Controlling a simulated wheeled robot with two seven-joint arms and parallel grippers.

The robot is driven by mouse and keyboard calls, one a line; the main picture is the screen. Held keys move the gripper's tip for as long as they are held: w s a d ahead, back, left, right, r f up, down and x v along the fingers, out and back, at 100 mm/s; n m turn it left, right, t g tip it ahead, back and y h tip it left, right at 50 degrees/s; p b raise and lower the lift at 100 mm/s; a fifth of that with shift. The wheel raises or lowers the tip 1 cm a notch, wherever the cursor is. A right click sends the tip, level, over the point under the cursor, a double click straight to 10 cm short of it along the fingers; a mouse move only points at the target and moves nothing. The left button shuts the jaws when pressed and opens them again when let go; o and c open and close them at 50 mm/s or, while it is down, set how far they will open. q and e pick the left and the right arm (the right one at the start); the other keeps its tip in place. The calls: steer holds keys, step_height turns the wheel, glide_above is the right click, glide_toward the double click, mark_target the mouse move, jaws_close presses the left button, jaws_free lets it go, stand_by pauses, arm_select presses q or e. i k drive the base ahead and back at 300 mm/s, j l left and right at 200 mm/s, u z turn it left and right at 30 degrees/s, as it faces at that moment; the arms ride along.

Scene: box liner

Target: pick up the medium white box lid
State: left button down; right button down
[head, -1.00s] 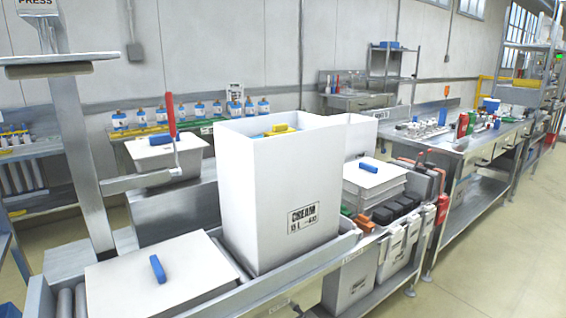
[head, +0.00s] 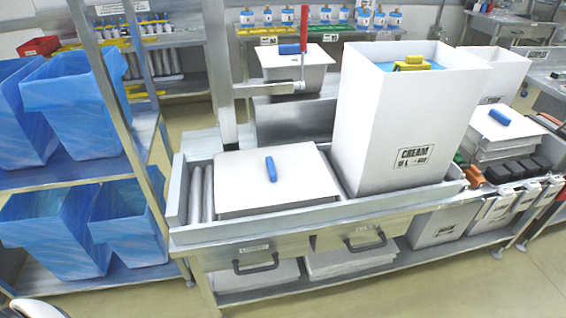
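Several white lids with blue handles show in the head view. A large flat white lid (head: 305,190) lies on the roller bench left of the tall box, its blue handle on top. A smaller white lid (head: 492,137) tops a stack at the right, right of the tall box. Another white lid (head: 270,62) sits on a white box at the back. I cannot tell for sure which is the medium one. Neither gripper is in view. A white rounded part at the bottom left corner may be mine.
A tall white box (head: 385,130) marked CREAM stands on the bench (head: 340,212), a yellow item in its top. A rack with blue-lined bins (head: 75,105) stands at the left. A red-handled lever post (head: 303,50) rises behind the bench. Floor in front is clear.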

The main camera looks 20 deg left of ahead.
mark_target(249, 183)
steer(key=k+l+u, duration=0.1)
steer(key=l+u, duration=0.3)
steer(key=k+l+u, duration=0.1)
steer(key=u, duration=0.3)
steer(key=k+l+u, duration=0.2)
steer(key=l+u, duration=0.2)
